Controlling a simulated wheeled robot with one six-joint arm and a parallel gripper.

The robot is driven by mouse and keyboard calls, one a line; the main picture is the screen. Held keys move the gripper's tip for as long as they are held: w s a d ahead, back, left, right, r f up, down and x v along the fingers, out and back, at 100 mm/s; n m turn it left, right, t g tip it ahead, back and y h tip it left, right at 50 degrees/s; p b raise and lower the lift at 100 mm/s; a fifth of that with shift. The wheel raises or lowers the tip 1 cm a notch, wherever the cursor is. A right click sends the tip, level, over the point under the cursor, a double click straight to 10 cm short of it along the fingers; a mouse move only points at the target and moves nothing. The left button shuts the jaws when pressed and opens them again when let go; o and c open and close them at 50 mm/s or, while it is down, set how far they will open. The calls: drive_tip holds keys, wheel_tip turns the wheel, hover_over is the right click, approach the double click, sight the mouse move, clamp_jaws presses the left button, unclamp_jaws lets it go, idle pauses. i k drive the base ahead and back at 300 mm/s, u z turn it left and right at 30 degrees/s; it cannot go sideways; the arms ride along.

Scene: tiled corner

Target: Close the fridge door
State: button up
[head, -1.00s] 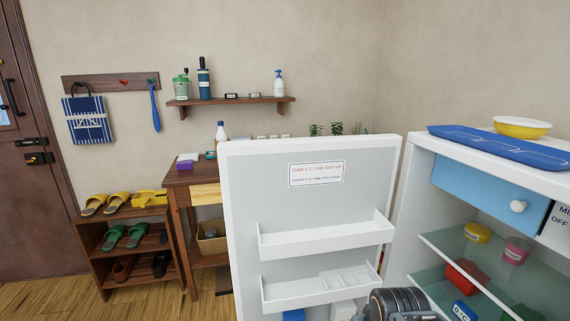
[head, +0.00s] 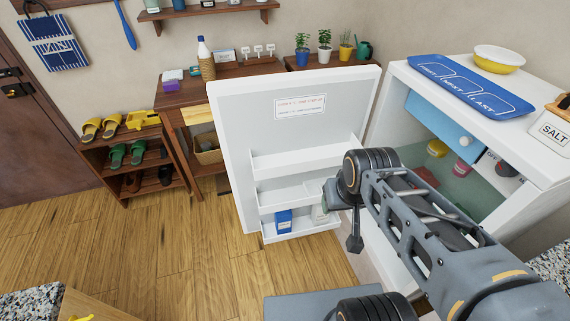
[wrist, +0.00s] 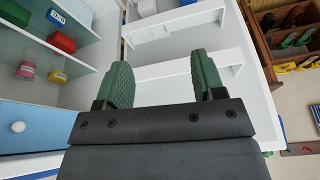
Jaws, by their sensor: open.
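The white fridge door (head: 232,118) stands wide open in the head view, its inner side with a label and three door shelves facing me. The fridge body (head: 392,92) stands to its right, its inside partly hidden by my arm. My gripper (wrist: 163,70) shows in the wrist view with its two green fingers spread and nothing between them. Beyond the fingers are the door's white shelves (wrist: 190,25). In the head view, my arm reaches towards the door's lower right part; whether the gripper touches the door cannot be told.
A blue tray (head: 465,90) and a yellow bowl (head: 498,60) stand on the fridge top. Inside are a blue drawer (head: 425,118) and several jars. A wooden table (head: 180,103) and a shoe rack (head: 118,166) stand behind the door. Wooden floor (head: 180,245) is clear at left.

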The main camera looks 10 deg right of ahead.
sight(281, 137)
drive_tip(key=u, duration=1.65)
drive_tip(key=i, duration=2.95)
drive_tip(key=z, duration=3.15)
drive_tip(key=i, duration=0.35)
drive_tip(key=u, duration=0.6)
